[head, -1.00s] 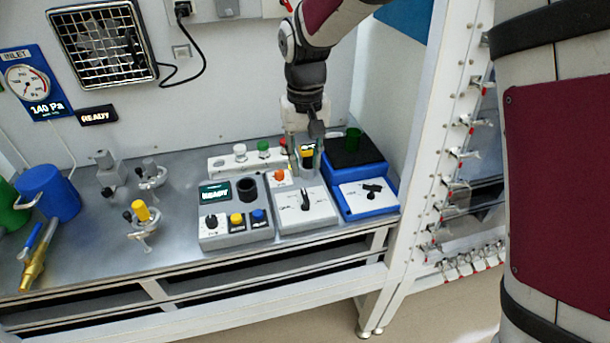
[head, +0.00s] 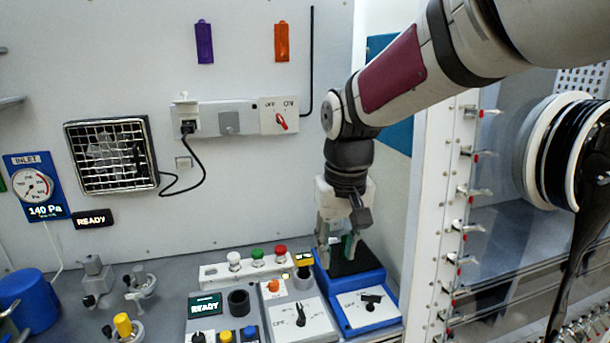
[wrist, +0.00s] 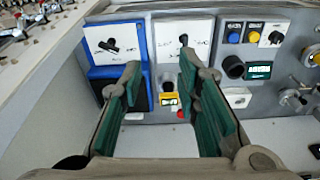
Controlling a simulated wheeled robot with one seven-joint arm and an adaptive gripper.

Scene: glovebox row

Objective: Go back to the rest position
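Beyond the fingers the wrist view shows the blue device (wrist: 115,38) at left and a grey box with a dial (wrist: 184,38) in the middle. In the head view a dark green shape behind the fingers is partly hidden, and I cannot tell it clearly.
Green and red buttons on a white strip (head: 222,274) and a READY box (head: 205,306) stand left of the gripper. A white frame post (head: 420,200) with clamps rises at right. A wall socket strip (head: 212,118) is behind. Free air lies above the bench.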

